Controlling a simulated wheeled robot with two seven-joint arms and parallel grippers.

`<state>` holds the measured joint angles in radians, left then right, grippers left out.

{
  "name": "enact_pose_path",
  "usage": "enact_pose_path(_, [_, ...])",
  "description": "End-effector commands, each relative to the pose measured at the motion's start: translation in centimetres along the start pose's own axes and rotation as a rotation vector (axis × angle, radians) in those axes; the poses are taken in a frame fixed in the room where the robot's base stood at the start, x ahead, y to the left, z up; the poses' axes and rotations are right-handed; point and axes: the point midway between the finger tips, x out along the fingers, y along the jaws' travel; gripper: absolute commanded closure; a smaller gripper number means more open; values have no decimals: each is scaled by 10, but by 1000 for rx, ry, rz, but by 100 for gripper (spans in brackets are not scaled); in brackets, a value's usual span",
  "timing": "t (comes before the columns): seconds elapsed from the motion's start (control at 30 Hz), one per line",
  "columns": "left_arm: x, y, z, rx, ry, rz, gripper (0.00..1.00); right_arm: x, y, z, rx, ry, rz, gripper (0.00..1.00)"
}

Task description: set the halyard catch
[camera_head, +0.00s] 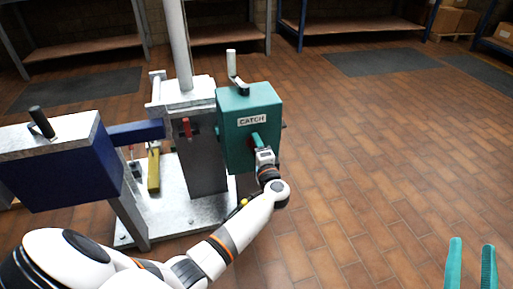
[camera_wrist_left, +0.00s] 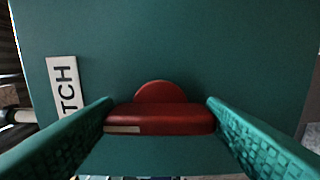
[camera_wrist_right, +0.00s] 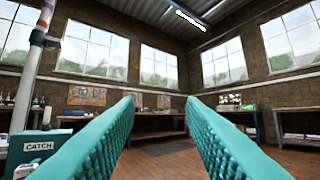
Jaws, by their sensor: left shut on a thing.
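A teal box (camera_head: 232,105) labelled CATCH stands beside the mast (camera_head: 177,45) in the head view. In the left wrist view its teal face (camera_wrist_left: 200,50) fills the picture, and a red catch handle (camera_wrist_left: 160,120) with a rounded top sits on it. My left gripper (camera_head: 257,141) is at the front of the box. Its fingers are shut on the two ends of the red handle, which the gripper hides in the head view. My right gripper (camera_head: 472,244) is open and empty at the lower right, well away from the box. The box also shows in the right wrist view (camera_wrist_right: 60,140).
A dark blue box (camera_head: 60,170) on a frame stands left of the mast, with a small red lever (camera_head: 187,128) on the mast post. A metal base plate (camera_head: 170,215) lies below. Shelves (camera_head: 350,20) line the back. The tiled floor at right is clear.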

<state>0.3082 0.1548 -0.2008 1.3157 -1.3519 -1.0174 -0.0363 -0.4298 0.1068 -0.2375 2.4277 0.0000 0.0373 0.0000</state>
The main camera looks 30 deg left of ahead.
Motion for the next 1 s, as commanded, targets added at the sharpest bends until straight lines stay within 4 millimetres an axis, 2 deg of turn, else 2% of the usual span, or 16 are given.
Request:
enact_pose_path(0.37, [-1, -1, 1, 8, -4, -1, 57, 0, 0, -1, 0, 7, 0, 64])
enact_pose_path(0.4, [-1, -1, 1, 8, -4, -1, 30, 0, 0, -1, 0, 7, 0, 64])
enact_pose_path(0.5, [-1, -1, 1, 7, -3, -1, 13, 0, 0, -1, 0, 7, 0, 64])
enact_pose_path(0.83, [-2, 0, 0, 5, -2, -1, 13, 0, 0, -1, 0, 8, 0, 64])
enact_pose_path(1.0, [-22, 0, 0, 4, -2, -3, 13, -1, -3, -16, -5, 120, -6, 64])
